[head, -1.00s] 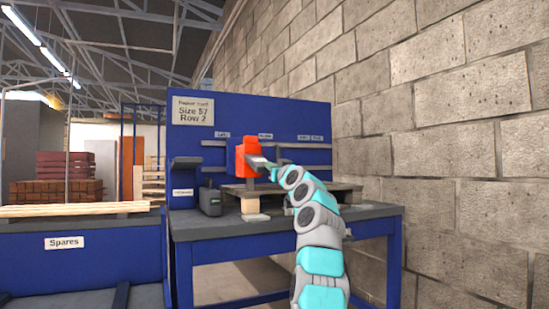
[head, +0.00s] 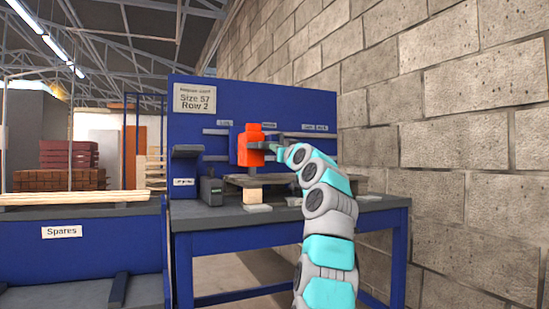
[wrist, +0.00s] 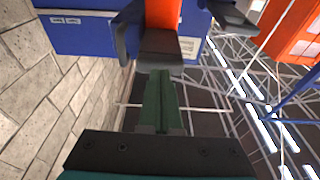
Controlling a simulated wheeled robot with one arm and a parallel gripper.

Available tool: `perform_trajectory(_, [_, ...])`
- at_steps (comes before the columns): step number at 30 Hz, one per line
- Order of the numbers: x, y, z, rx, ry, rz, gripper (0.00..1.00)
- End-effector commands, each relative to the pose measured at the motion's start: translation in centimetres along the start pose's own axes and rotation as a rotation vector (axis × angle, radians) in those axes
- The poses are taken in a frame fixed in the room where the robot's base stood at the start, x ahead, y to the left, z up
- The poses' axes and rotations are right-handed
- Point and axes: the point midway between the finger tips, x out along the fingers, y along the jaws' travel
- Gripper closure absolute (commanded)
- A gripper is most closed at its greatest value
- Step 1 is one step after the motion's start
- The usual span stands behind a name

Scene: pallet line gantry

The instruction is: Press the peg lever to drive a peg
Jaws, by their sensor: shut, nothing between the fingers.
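An orange head (head: 250,150) with a short dark grey lever (head: 262,146) jutting toward the right stands above the pallet on the blue bench. In the wrist view the orange part (wrist: 162,14) is at the top, with the dark lever end (wrist: 160,48) below it. My gripper (head: 281,153) is at the lever's right end in the head view. In the wrist view its green fingers (wrist: 160,80) are together and empty, their tips close to the lever end. I cannot tell whether they touch it. The peg is not distinguishable.
A dark bracket (head: 185,152) and a small dark box (head: 210,191) stand at left. A block wall (head: 450,150) rises close on the right. The Spares bin (head: 90,250) is at left.

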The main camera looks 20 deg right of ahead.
Motion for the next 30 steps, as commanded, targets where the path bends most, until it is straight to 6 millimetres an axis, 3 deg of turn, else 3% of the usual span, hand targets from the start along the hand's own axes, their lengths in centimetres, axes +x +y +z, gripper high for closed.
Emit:
perform_trajectory(6, [-2.8,0.0,-1.4,-0.005,0.021,0.002,1.0])
perform_trajectory(18, [-7.2,0.0,-2.4,-0.005,0.027,0.004,1.0])
perform_trajectory(30, [-8.9,0.0,-2.6,-0.005,0.027,0.004,1.0])
